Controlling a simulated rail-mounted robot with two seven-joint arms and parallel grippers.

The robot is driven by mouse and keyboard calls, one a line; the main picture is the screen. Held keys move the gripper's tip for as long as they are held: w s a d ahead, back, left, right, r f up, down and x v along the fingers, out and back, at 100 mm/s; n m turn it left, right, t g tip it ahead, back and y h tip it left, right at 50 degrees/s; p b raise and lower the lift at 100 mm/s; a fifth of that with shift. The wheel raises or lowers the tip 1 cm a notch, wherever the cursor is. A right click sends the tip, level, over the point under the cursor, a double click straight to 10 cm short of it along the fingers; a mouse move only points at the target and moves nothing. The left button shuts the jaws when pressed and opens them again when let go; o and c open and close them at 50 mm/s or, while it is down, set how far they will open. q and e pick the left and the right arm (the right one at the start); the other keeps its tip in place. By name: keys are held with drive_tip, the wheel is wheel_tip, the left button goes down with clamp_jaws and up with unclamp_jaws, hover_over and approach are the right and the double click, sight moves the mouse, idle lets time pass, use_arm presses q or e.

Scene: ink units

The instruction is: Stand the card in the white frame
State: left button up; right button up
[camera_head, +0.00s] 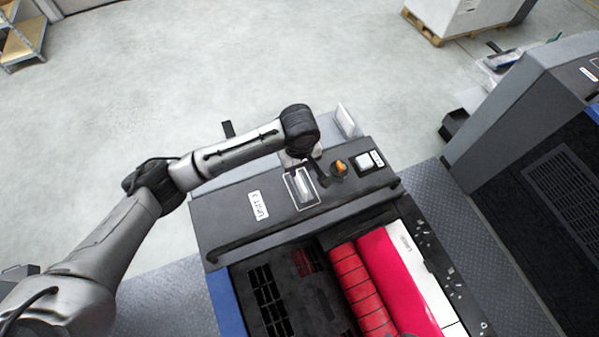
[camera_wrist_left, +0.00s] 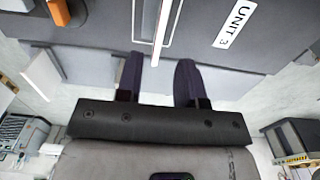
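The white frame (camera_head: 288,190) is a thin white outline on the dark top of the unit marked UNIT 3. The white card (camera_head: 304,186) stands within this outline, seen nearly edge-on. In the left wrist view the card (camera_wrist_left: 163,32) is a narrow white strip, and part of the frame (camera_wrist_left: 136,20) shows beside it. My left gripper (camera_wrist_left: 159,62) is open, its two dark fingers apart with the card's near end between them, touching neither finger. In the head view the left gripper (camera_head: 312,172) is just behind the frame, partly hidden by my wrist. My right gripper is out of view.
An orange knob (camera_head: 339,168) and a white square button (camera_head: 364,161) sit right of the frame. A white panel (camera_head: 345,120) stands tilted at the unit's back edge. Red rollers (camera_head: 392,285) lie in front. A second machine (camera_head: 530,110) stands at right.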

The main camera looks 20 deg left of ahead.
use_arm(q)
drive_tip(key=shift+r, duration=1.4)
